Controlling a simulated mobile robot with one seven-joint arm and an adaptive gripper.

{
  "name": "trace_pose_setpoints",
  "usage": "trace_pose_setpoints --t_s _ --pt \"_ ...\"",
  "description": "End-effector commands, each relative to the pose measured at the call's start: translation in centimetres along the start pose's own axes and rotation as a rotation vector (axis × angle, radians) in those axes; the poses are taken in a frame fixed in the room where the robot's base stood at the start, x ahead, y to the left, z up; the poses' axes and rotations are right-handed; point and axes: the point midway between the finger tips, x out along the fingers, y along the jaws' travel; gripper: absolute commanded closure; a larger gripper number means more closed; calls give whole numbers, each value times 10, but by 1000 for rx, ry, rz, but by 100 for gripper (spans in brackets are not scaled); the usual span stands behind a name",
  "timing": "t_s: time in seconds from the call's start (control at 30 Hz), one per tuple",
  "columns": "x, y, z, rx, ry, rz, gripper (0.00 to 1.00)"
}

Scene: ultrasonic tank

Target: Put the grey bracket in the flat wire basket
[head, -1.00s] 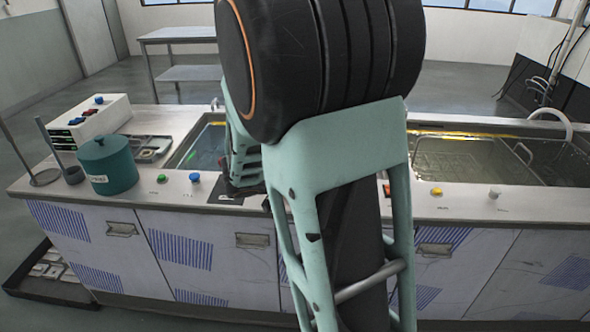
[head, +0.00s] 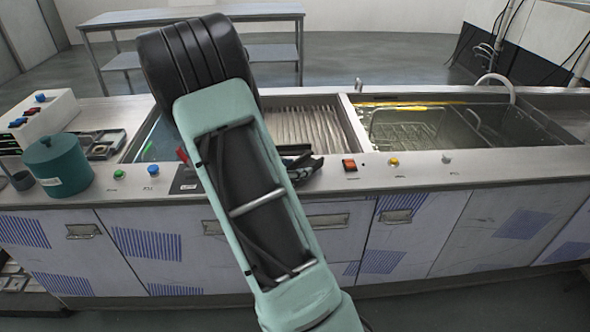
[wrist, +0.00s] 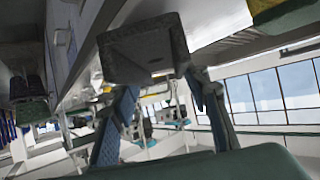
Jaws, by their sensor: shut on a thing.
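A grey bracket (wrist: 146,52), a block-like piece with a flat face, shows at the upper middle of the wrist view. My gripper (wrist: 162,84) is shut on it, with a finger on either side below it. In the head view my gripper (head: 302,166) shows only in part, dark, beside my arm over the counter's front edge; the bracket cannot be made out there. A wire basket (head: 402,132) sits in the right-hand tank, to the right of my gripper and apart from it. I cannot tell for certain whether it is the flat one.
The right tank (head: 540,140) holds liquid and has a hooped pipe at its back rim. A ribbed grey section (head: 312,122) lies left of it. A teal pot (head: 58,165), a white box (head: 38,118) and a small tray (head: 100,146) stand left. Buttons line the front edge.

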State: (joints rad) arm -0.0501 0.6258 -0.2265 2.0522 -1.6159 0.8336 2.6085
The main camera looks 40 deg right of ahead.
Motion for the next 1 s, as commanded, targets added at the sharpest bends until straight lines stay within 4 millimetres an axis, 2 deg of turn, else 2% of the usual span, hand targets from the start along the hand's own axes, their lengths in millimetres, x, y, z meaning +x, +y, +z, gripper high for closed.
trace_pose_setpoints --t_s 0.63,0.67,0.8,1.0 --pt "6 0 10 3 3 -1 98" --pt "6 0 10 2 1 0 55" --pt "6 0 10 1 1 0 40" --pt "6 0 10 1 1 -1 40"
